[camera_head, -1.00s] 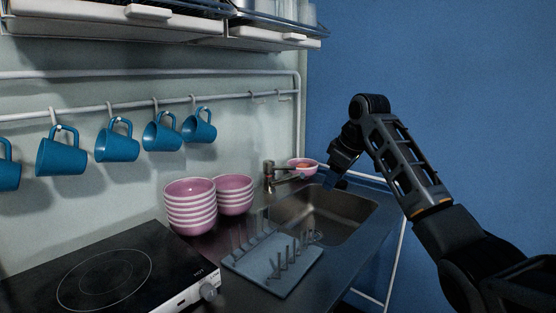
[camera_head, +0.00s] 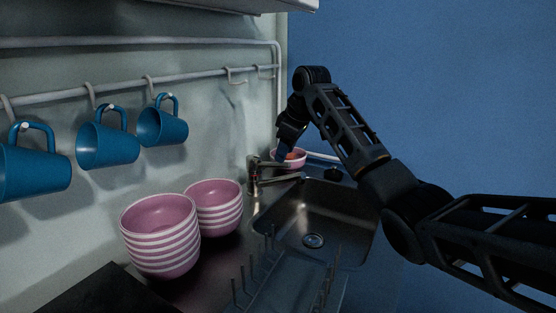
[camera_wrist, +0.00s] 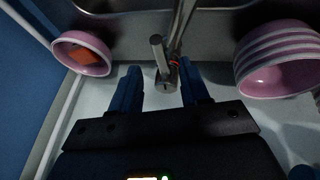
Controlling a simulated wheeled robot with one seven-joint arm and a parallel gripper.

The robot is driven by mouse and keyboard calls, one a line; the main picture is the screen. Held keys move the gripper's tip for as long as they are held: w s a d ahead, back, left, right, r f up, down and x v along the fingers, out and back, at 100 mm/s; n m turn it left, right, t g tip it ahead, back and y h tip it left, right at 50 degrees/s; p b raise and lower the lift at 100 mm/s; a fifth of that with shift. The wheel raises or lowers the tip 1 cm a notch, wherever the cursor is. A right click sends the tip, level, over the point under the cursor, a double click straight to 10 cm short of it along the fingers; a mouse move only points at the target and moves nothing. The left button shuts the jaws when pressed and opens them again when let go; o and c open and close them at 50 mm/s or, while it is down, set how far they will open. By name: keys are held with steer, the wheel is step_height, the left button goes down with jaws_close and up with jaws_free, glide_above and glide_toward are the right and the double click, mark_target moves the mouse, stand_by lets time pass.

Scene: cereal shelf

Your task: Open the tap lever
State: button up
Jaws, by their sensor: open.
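The metal tap (camera_head: 253,176) stands at the back left corner of the sink, its spout reaching right over the basin. In the wrist view, the tap's short lever (camera_wrist: 157,50) points up the picture beside the longer spout (camera_wrist: 181,28). My gripper (camera_wrist: 161,90) is open, with its two blue fingers apart. The base end of the tap and lever appears between the fingertips, with gaps on both sides; I cannot tell whether anything touches. In the head view, my gripper (camera_head: 284,150) is partly hidden and hangs above and behind the tap.
Stacked pink bowls (camera_head: 160,237) stand left of the sink (camera_head: 318,215). A pink bowl with an orange item (camera_head: 292,159) is behind the tap. A dish rack (camera_head: 285,285) is in front. Blue mugs (camera_head: 108,146) hang from the wall rail.

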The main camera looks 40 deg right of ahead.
mark_target(273, 165)
steer(key=shift+x, duration=2.55)
steer(key=shift+s, duration=0.1)
jaws_close()
